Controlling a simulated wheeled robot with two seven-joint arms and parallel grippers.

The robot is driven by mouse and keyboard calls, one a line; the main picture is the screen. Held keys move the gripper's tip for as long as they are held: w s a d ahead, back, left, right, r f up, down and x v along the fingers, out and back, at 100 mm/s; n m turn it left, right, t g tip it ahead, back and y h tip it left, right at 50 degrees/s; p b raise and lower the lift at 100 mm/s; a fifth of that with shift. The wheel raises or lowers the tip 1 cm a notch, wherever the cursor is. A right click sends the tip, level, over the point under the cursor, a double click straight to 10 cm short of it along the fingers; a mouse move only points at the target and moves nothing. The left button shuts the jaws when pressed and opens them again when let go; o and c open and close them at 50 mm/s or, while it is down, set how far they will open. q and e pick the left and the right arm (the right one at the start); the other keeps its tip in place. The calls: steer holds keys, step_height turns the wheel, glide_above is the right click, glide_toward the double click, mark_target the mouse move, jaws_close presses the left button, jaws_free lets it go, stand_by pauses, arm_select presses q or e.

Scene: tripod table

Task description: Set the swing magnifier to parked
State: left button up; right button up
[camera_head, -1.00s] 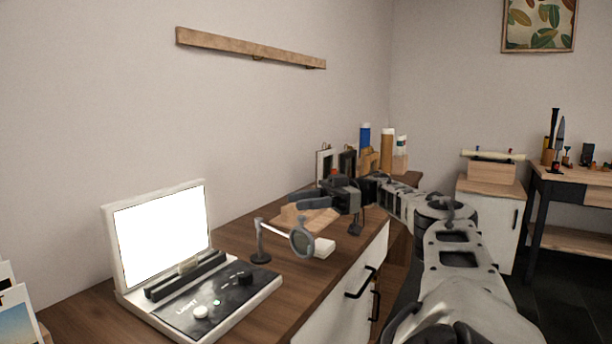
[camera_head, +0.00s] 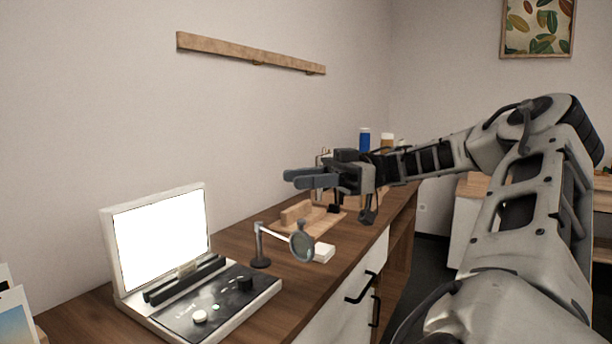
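The swing magnifier stands on the wooden desk, right of the light box. Its dark post (camera_head: 260,247) is upright, and a pale arm runs right from its top to a round grey-rimmed lens (camera_head: 302,242). The lens hangs at the right, in front of a small white block. My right gripper (camera_head: 291,178) is above and behind the lens, its fingers pointing left, apart from the magnifier. The two fingers lie close together in this view, so I cannot tell whether they are open. Nothing shows held between them. My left gripper is not in view.
A light box (camera_head: 160,237) with a bright screen and knobs stands at the left. A wooden stand (camera_head: 300,214) is behind the lens, and a white block (camera_head: 323,252) is beside it. Containers stand farther back. Drawer handles (camera_head: 360,287) stick out at the desk's front.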

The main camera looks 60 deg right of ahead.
steer(key=shift+s+a+r, duration=0.25)
steer(key=shift+s+a, duration=0.05)
steer(key=shift+a, duration=0.25)
steer(key=shift+s+a+r, duration=0.25)
steer(key=shift+a, duration=0.25)
